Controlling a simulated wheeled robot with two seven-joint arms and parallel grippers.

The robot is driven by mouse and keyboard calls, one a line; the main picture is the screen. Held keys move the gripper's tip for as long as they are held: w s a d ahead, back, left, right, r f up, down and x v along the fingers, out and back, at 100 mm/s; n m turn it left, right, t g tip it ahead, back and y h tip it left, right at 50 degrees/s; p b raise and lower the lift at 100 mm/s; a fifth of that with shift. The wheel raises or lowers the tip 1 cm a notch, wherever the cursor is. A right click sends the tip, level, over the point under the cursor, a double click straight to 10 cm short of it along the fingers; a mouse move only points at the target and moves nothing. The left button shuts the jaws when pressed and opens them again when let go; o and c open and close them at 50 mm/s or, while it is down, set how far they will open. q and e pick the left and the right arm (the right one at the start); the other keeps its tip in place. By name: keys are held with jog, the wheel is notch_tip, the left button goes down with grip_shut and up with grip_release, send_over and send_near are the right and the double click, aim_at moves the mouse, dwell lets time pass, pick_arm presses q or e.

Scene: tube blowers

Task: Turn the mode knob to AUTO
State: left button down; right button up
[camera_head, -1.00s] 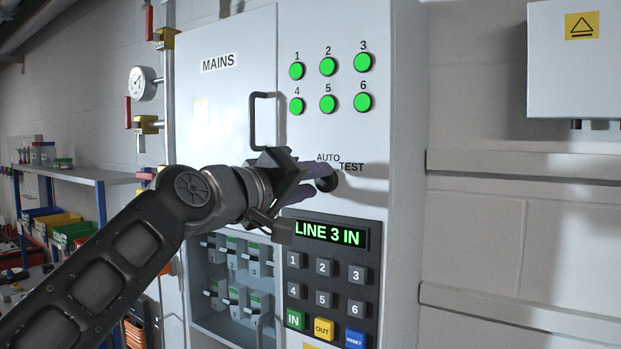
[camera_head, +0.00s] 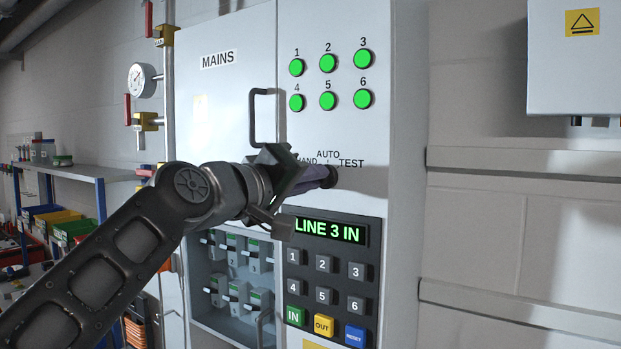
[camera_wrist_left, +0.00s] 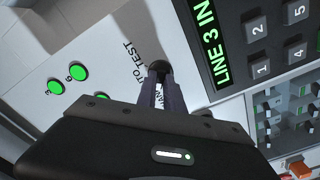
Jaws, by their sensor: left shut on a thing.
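The mode knob (camera_head: 330,176) is a dark round knob on the grey cabinet front, below the green lights. The labels HAND, AUTO and TEST stand around its upper side; HAND is partly covered. My left gripper (camera_head: 318,175) comes in from the left, its fingers shut on the knob. In the left wrist view the two fingers (camera_wrist_left: 160,84) reach the knob (camera_wrist_left: 158,67) at the panel. The knob's pointer is hidden, so I cannot tell its setting. My right gripper is not in view.
A keypad (camera_head: 330,270) with a display reading LINE 3 IN sits just below the knob. The MAINS door handle (camera_head: 255,118) stands out close above my left gripper. An open bay of breakers (camera_head: 235,275) lies below my wrist.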

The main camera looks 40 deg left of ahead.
pick_arm(q)
jog(key=shift+m+b, duration=0.35)
jog(key=shift+m, duration=0.05)
jog(key=m+b, duration=0.4)
jog(key=m, duration=0.5)
jog(key=shift+d, duration=0.15)
dwell(0.5)
jog(key=c, duration=1.5)
grip_release()
jog(key=shift+o, duration=0.2)
